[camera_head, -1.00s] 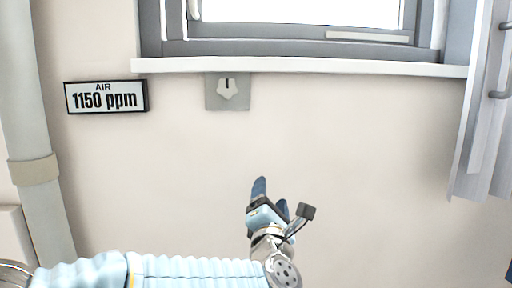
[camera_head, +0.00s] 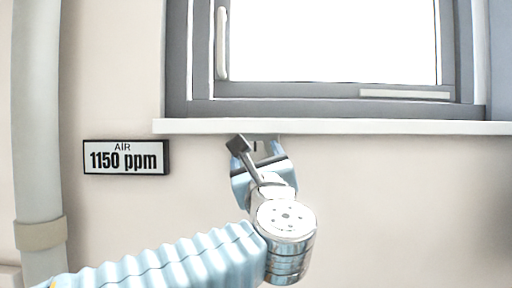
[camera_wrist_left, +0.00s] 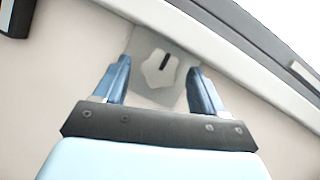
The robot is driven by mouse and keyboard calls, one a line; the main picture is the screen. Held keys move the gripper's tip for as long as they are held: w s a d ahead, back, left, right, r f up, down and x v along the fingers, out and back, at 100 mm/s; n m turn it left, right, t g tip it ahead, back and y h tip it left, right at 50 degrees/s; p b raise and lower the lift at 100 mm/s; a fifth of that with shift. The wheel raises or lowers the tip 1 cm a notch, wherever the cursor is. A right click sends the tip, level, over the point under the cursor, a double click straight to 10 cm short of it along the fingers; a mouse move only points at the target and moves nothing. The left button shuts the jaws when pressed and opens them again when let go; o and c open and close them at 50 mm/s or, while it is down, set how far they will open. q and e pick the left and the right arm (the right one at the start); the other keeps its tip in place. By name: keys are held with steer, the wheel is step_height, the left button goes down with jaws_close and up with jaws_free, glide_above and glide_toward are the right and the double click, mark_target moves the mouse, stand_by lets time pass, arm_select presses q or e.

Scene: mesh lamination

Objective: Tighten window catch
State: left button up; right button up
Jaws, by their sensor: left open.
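The window catch is a light knob with a dark slot on a grey plate under the window sill; the knob (camera_wrist_left: 158,68) and the plate (camera_wrist_left: 141,42) show in the left wrist view. In the head view my left gripper covers most of the plate (camera_head: 268,140). My left gripper (camera_wrist_left: 160,82) is open, with one blue finger on each side of the knob in the wrist picture. I cannot tell whether the fingers touch it. In the head view the left gripper (camera_head: 258,158) is just below the sill. My right gripper is not in view.
The white sill (camera_head: 340,127) runs above the catch, under the grey-framed window (camera_head: 320,107). An air display reading 1150 ppm (camera_head: 125,157) hangs on the wall to the left. A pale vertical pipe (camera_head: 38,120) stands at the far left. The wall at lower right is clear.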

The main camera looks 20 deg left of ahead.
arm_select(q)
steer(key=shift+x, duration=0.85)
steer(key=c, duration=1.1)
steer(key=shift+o, duration=0.2)
steer(key=shift+f+m+t+h+b, duration=0.25)
steer(key=shift+m+b, duration=0.35)
steer(key=shift+m, duration=0.3)
steer(key=shift+a+m+t+h+b, duration=0.1)
steer(key=shift+m+t+h+b, duration=0.3)
steer(key=shift+m, duration=0.6)
steer(key=m+h, duration=0.2)
steer(key=m, duration=0.1)
steer(key=shift+r, duration=0.15)
steer(key=shift+m+h, duration=0.95)
steer(key=shift+m, duration=0.75)
